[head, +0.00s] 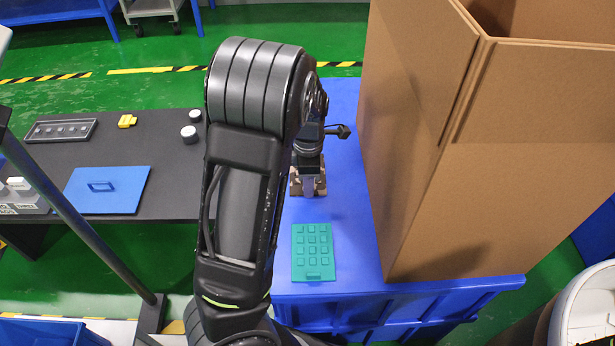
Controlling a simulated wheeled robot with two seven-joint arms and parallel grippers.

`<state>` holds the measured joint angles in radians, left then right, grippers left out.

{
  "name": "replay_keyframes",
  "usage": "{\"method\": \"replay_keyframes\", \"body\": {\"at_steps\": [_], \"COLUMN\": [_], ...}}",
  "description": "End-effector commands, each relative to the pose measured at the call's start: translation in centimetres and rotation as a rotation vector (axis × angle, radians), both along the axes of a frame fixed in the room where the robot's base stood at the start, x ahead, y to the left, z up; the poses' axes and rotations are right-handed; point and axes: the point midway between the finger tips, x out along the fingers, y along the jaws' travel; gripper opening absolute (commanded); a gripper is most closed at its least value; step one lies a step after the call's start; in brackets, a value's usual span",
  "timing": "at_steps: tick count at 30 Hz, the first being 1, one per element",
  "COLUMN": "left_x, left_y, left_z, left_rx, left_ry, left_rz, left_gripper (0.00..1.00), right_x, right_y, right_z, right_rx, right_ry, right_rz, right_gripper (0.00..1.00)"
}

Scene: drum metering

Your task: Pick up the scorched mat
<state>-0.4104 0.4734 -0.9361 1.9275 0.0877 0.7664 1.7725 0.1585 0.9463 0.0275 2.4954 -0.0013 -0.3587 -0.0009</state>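A brown, blocky piece (294,187), possibly the scorched mat, shows on the blue surface (346,215) around the tip of my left gripper (308,188). Most of it is hidden by the gripper and arm, so its outline is unclear. My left gripper points down right over it; I cannot tell whether its fingers are open or closed on it. A teal mat (313,252) with rows of raised squares lies flat on the blue surface, nearer to me and apart from the gripper; it looks unscorched. My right gripper is not in view.
A tall open cardboard box (480,150) stands on the right of the blue surface. A black table (170,160) at left carries a blue panel (107,190), a yellow piece (127,121), a grey tray (62,130) and small round pieces. A white drum (590,310) stands at lower right.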

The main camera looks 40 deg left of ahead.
Motion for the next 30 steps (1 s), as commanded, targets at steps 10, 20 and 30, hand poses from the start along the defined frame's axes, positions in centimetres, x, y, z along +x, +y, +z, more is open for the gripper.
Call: {"method": "replay_keyframes", "body": {"at_steps": [10, 20, 30], "left_x": [-0.01, -0.01, -0.01], "left_y": [0.03, 0.03, 0.02], "left_z": [-0.84, -0.83, -0.83], "left_rx": [0.000, 0.000, 0.000], "left_ry": [-0.001, -0.001, -0.001], "left_rz": [0.000, 0.000, 0.000], "left_gripper": [0.20, 0.20, 0.00], "right_x": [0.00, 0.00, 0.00], "right_y": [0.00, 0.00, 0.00], "right_z": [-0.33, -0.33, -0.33], "right_rx": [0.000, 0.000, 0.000], "right_ry": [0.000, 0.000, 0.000], "right_rz": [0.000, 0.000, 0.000], "right_gripper": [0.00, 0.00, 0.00]}}
